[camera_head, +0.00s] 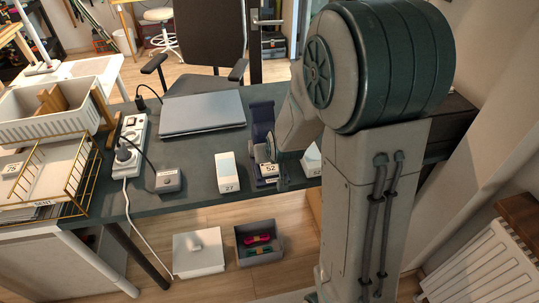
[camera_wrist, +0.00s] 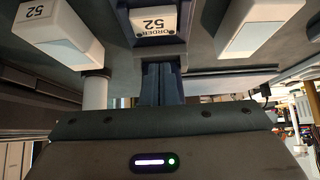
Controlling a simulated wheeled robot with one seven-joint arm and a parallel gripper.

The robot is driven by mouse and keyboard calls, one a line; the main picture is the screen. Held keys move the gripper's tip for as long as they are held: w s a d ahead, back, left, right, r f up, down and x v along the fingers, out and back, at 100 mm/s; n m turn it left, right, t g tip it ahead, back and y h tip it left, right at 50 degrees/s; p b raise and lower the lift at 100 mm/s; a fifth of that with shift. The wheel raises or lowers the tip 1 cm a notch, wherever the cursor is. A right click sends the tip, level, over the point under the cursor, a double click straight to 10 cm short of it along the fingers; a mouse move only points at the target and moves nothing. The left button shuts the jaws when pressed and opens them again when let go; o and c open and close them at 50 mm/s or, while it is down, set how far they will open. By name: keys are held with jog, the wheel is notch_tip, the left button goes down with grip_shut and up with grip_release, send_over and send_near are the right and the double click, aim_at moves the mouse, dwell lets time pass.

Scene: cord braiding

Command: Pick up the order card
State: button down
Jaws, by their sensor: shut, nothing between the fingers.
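The order card (camera_head: 271,169) is a small white card printed with 52. It sits in a dark blue holder (camera_head: 262,117) on the dark desk. In the wrist view the card (camera_wrist: 154,19) shows upside down at the top, reading ORDER 52, in the holder. My gripper (camera_wrist: 161,70) is shut and empty, with its dark fingers just below the card in that view. A gap seems to separate the fingertips from the card; contact is hard to judge. In the head view my arm hides much of the gripper.
White boxes stand either side of the holder: one marked 27 (camera_head: 227,174) at left, another (camera_head: 312,160) at right, partly behind my arm. A laptop (camera_head: 202,113), power strip (camera_head: 131,143), small grey device (camera_head: 168,181) and gold wire rack (camera_head: 76,182) lie further left.

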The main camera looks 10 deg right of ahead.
aim_at(271, 169)
jog(key=x, duration=0.9)
dwell(0.3)
